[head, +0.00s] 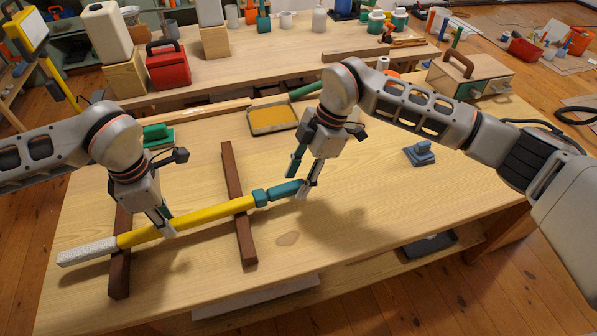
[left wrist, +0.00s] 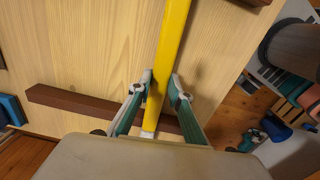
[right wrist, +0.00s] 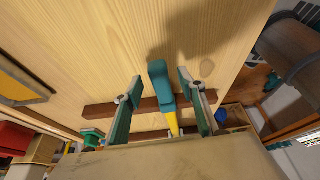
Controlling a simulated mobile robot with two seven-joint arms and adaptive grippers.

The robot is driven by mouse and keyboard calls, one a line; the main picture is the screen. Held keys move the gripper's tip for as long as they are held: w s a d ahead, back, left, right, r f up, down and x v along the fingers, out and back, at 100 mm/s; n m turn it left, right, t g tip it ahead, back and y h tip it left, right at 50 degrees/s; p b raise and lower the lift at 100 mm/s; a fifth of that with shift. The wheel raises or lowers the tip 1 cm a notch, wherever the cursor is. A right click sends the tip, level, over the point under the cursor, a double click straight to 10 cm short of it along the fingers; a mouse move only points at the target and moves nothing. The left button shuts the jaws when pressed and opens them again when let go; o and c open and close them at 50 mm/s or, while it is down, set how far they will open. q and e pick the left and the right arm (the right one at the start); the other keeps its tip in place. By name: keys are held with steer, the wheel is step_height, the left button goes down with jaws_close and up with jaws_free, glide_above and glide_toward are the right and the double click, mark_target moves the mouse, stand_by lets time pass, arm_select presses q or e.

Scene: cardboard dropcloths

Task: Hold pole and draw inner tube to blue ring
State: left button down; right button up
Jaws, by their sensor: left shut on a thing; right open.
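The pole lies across two dark wooden battens on the table. It has a yellow tube (head: 205,215), a white fuzzy roller (head: 88,251) at its left end, a teal collar (head: 260,196) and a teal end grip (head: 284,190) at its right. My left gripper (head: 164,224) is shut on the yellow tube between the battens. The yellow tube also shows in the left wrist view (left wrist: 172,45). My right gripper (head: 301,180) is open, with the teal end grip (right wrist: 160,82) between its fingers. No inner tube or blue ring is visible.
The left batten (head: 121,255) and right batten (head: 238,205) support the pole. Behind are a paint tray (head: 273,130) with yellow paint and a green-handled tool (head: 158,136). The table right of the pole is mostly clear.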

jaws_close()
steer(key=shift+d, duration=0.1)
steer(key=shift+w+d, duration=0.3)
steer(key=shift+d, duration=0.5)
steer(key=shift+w+d, duration=0.25)
steer(key=shift+d, duration=0.55)
steer(key=shift+w+d, duration=0.3)
steer(key=shift+d, duration=0.6)
